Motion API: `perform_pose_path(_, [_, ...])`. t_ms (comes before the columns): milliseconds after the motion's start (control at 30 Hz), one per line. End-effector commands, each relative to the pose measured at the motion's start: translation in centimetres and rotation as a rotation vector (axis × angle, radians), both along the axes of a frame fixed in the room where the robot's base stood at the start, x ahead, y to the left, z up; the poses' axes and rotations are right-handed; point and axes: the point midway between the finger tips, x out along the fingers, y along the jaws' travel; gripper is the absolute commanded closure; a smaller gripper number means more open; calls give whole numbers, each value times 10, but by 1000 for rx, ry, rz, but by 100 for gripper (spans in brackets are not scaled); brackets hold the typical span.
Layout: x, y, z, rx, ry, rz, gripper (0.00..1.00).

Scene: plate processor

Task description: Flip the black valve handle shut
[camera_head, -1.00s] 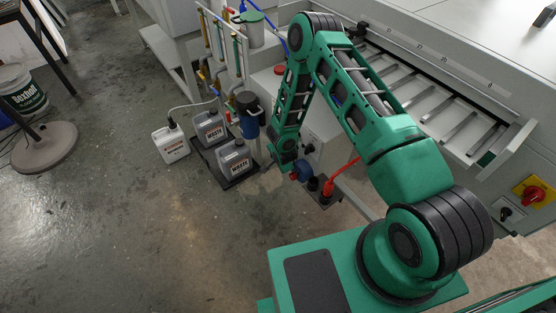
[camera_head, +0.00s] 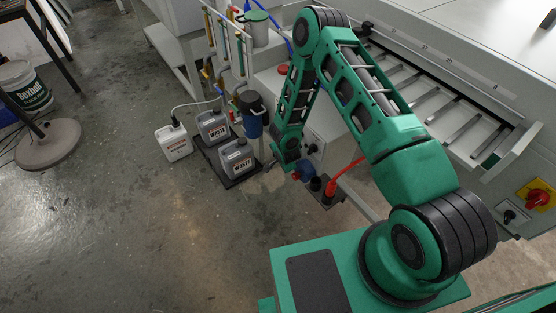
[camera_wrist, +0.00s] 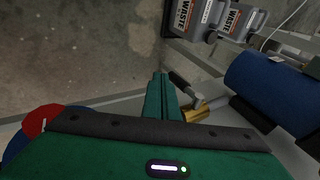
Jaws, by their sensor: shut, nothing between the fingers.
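A black valve handle (camera_wrist: 182,87) shows in the wrist view beside a brass valve body (camera_wrist: 201,112), just right of my fingers. My gripper (camera_wrist: 160,78) is shut, its green fingers together with nothing between them. The fingertips lie close along the left side of the handle; I cannot tell whether they touch it. In the head view my arm's lower end (camera_head: 286,150) hangs low beside the machine front, and the fingers and the valve handle cannot be made out there.
Grey waste canisters (camera_head: 236,160) stand on a black tray left of my arm; they also show in the wrist view (camera_wrist: 236,22). A blue cylinder (camera_wrist: 268,92) is right of the valve. A red pipe (camera_head: 345,174) is near the arm's end.

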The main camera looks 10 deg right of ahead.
Motion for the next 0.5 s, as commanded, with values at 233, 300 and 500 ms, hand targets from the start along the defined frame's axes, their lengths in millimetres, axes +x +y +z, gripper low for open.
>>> perform_pose_path(233, [-25,0,41,1,-1,2,100])
perform_pose_path(300, [-31,0,51,0,-1,2,100])
perform_pose_path(500, [-44,-1,70,1,1,2,100])
